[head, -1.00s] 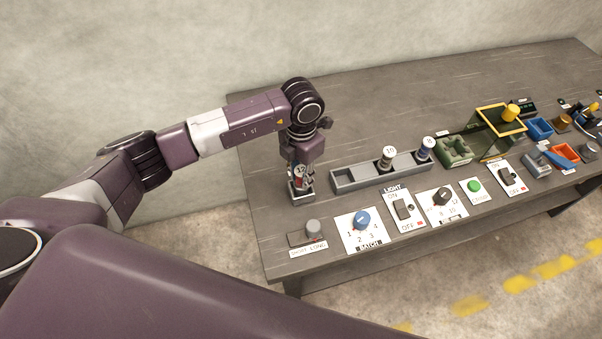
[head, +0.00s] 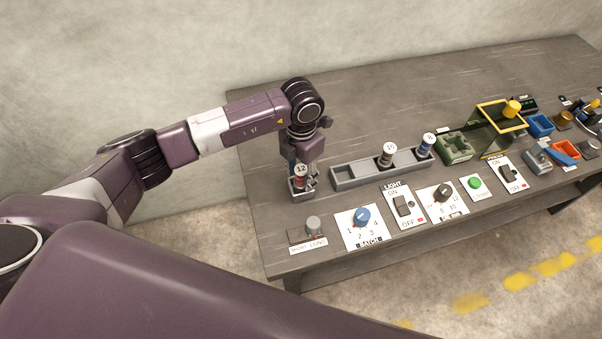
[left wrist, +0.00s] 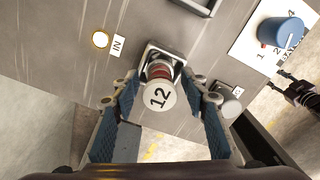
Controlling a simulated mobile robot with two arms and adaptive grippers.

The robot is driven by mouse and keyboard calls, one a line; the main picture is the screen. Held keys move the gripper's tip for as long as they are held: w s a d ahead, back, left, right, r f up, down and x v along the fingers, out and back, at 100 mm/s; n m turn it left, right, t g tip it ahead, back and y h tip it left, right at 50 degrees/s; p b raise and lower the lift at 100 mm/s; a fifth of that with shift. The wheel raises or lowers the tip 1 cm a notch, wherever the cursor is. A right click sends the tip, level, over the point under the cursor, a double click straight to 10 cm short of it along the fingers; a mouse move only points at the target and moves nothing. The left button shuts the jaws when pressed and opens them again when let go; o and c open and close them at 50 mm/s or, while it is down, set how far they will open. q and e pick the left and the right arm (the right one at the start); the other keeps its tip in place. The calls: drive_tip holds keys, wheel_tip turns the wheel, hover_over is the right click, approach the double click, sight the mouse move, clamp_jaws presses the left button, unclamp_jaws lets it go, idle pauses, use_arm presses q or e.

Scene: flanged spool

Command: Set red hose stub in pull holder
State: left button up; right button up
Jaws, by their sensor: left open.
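The red hose stub (head: 300,179) stands upright in a small grey square holder (head: 303,196) near the left end of the table. Its white cap is marked 12. The left wrist view shows the cap (left wrist: 159,96), the red band (left wrist: 160,72) and the holder's rim (left wrist: 150,50). My left gripper (left wrist: 163,90) is open, with its blue-padded fingers on either side of the stub and a gap on each side. In the head view my left gripper (head: 302,172) is right at the stub. A dark jointed part at the right edge of the left wrist view may be my right gripper (left wrist: 299,95); its jaws are unclear.
A long grey rack (head: 350,180) holds stubs marked 10 (head: 387,152) and 8 (head: 427,144). A grey knob (head: 313,224) and a blue batch knob (head: 361,216) stand in front. An IN label (left wrist: 118,45) lies near the holder.

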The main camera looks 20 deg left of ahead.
use_arm(q)
drive_tip(key=shift+r+p, duration=0.5)
wheel_tip(320, 180, up, 11)
drive_tip(key=b, duration=0.4)
drive_tip(key=shift+f, duration=0.15)
drive_tip(key=shift+r, duration=0.5)
drive_tip(key=shift+f, duration=0.1)
